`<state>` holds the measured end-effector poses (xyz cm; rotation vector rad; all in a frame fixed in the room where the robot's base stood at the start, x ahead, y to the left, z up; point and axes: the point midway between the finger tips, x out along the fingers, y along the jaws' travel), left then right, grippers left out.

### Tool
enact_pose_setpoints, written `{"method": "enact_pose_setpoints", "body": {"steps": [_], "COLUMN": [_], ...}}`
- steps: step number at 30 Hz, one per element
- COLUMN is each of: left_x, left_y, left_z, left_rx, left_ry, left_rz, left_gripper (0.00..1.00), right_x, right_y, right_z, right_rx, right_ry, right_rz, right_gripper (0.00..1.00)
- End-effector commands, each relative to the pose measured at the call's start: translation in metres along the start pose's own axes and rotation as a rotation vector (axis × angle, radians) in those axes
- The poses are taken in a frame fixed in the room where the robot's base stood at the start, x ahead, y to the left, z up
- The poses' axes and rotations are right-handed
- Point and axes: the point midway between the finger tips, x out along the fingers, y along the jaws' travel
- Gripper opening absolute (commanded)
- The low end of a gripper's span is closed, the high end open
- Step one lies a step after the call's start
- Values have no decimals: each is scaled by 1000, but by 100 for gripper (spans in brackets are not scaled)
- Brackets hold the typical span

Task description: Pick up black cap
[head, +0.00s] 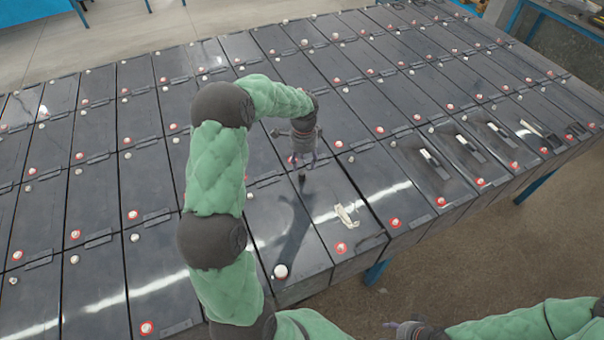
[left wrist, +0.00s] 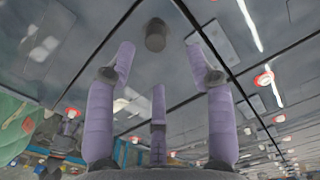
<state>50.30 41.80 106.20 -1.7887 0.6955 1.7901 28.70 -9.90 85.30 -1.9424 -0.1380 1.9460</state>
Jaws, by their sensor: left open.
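The black cap (head: 302,177) is a small dark cylinder on top of a battery, just below my left gripper in the head view. In the left wrist view the black cap (left wrist: 155,36) lies ahead of the fingertips, a little beyond them and apart from them. My left gripper (head: 303,162) points down over it. Its purple fingers (left wrist: 160,68) are spread open with nothing between them.
Rows of dark grey batteries (head: 96,208) with white and red-ringed caps fill the table. A white cap (head: 280,271) stands on the near battery. A crumpled white piece (head: 345,215) lies right of my left gripper. Several light-coloured strips (head: 434,157) lie further right. Open floor shows at lower right.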

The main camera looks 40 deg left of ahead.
Motion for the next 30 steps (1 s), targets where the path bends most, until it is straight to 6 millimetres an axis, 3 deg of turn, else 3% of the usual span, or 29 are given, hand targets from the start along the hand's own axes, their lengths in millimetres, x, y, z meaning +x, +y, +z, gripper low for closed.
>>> {"method": "enact_pose_setpoints", "body": {"steps": [8, 16, 26, 30], "left_x": [20, 56, 62, 62], "left_y": [2, 4, 3, 3], "left_z": [2, 5, 5, 5], "left_rx": [-1, -1, -1, -1], "left_ry": [-2, -1, 0, 0], "left_rz": [2, 1, -1, -1], "left_gripper": [54, 54, 54, 20], "right_x": [0, 0, 0, 0], "right_y": [0, 0, 0, 0], "right_z": [0, 0, 0, 0], "right_rx": [-1, -1, -1, -1], "right_ry": [0, 0, 0, 1], "right_rz": [0, 0, 0, 0], "right_gripper": [42, 42, 42, 42]}}
